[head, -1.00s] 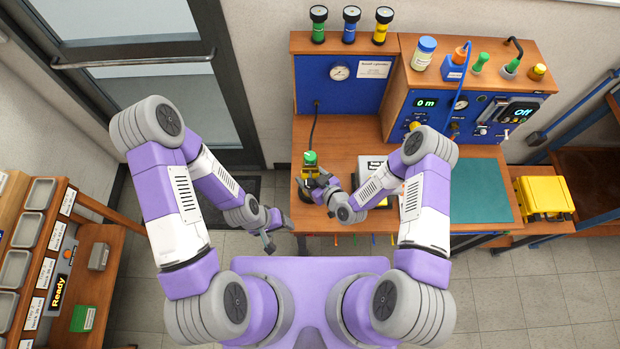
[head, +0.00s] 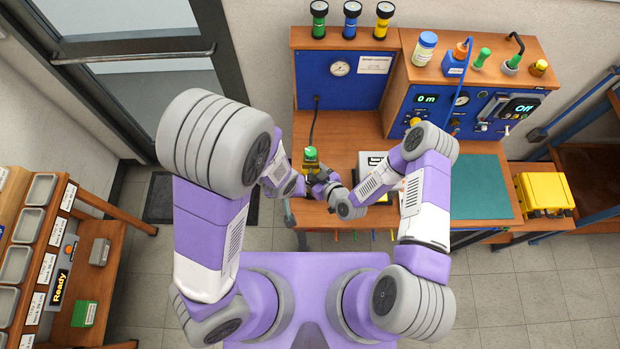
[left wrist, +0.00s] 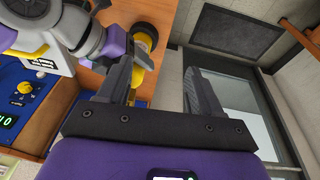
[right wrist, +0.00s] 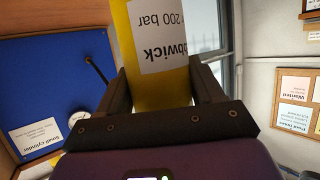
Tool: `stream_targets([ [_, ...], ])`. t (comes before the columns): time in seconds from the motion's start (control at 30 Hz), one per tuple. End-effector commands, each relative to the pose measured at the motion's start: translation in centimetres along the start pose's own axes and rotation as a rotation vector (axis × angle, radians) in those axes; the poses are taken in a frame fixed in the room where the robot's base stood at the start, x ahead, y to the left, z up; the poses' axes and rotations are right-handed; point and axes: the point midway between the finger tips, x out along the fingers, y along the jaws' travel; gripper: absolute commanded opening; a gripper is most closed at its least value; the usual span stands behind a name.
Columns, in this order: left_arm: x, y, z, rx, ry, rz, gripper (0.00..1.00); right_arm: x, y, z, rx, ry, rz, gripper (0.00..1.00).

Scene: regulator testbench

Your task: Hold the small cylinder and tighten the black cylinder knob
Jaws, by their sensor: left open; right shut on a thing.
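The small cylinder is yellow with a white label in the right wrist view (right wrist: 158,92), where it stands between the fingers of my right gripper (right wrist: 160,98). My right gripper is shut on it near the table's left front corner; the head view shows this gripper (head: 322,181) just below a green-topped fitting (head: 310,155). In the left wrist view the yellow cylinder (left wrist: 147,42) is partly hidden by my right arm. My left gripper (left wrist: 160,82) is open and empty, close to the cylinder but apart from it. I cannot clearly make out the black knob.
The wooden table (head: 345,130) carries a blue gauge panel (head: 340,85) at the back, with a hose running down from it. A green mat (head: 480,190) lies at the right. A yellow case (head: 543,194) stands beyond it. A door is at the back left.

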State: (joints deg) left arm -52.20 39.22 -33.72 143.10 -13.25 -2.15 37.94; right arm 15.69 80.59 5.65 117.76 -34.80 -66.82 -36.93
Motion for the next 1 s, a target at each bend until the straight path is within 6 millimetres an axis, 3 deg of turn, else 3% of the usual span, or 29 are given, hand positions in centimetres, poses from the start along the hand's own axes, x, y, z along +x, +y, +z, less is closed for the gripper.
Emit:
stream_targets([
  [0.3, -5.3, 3.7, -1.4, 0.017, 0.122, 0.002, 0.65, 0.0, 0.1, 0.0, 0.0, 0.001, 0.002, 0.0],
  [0.57, -7.5, 5.1, -1.6, 0.011, 0.167, 0.013, 0.65, 0.0, 0.1, 0.0, -0.001, 0.001, 0.002, 0.0],
  [0.77, -6.8, 5.2, -1.8, 0.008, 0.172, 0.009, 0.65, 0.0, 0.1, 0.0, -0.001, 0.001, 0.002, 0.0],
  [1.0, -3.2, 5.1, -2.4, 0.008, 0.17, 0.007, 0.65, 0.0, 0.1, 0.0, -0.001, 0.001, 0.002, 0.0],
])
